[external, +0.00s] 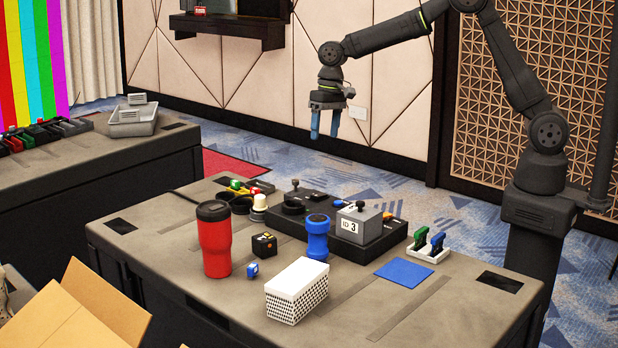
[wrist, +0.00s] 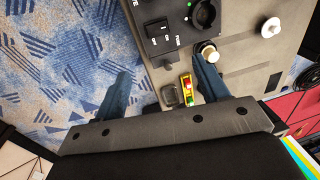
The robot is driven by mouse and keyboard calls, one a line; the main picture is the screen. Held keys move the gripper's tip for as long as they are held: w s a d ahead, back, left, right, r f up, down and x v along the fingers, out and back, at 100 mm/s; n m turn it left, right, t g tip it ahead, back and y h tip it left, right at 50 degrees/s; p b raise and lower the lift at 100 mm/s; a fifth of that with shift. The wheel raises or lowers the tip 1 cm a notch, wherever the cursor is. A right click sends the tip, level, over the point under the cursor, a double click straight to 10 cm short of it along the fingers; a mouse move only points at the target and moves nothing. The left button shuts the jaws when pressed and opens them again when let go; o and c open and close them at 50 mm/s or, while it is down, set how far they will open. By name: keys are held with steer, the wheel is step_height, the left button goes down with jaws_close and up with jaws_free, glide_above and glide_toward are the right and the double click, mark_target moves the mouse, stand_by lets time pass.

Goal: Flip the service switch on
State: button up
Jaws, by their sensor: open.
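A black control panel (external: 330,232) lies on the table and carries a dark rocker switch (external: 317,196), a round socket (external: 293,206) and a grey box marked ID 3 (external: 358,223). In the wrist view the panel's end is at the top, with a black rocker switch (wrist: 157,27) marked in white; its position is too small to tell. I cannot tell which control is the service switch. My gripper (external: 324,137) is open and empty, pointing down high above the panel's far side. Its blue fingers (wrist: 162,88) are spread apart, clear of the panel in the wrist view.
A red tumbler (external: 215,245), blue cylinder (external: 317,240), white perforated box (external: 297,291) and black cube (external: 264,245) stand in front of the panel. A white holder with green and blue pieces (external: 428,250) and a blue square (external: 404,272) lie right. Air around my gripper is clear.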

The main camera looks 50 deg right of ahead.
mark_target(316, 194)
steer(key=shift+a+f, duration=0.5)
steer(key=shift+f, duration=0.3)
steer(key=c, duration=0.3)
steer(key=shift+a+f, duration=0.1)
steer(key=shift+f, duration=0.05)
steer(key=c, duration=0.4)
jaws_close()
steer(key=f, duration=0.4)
steer(key=a+f, duration=0.1)
steer(key=f, duration=0.4)
steer(key=a+f, duration=0.1)
steer(key=f, duration=0.3)
steer(key=shift+f, duration=0.4)
steer(key=shift+a, duration=0.1)
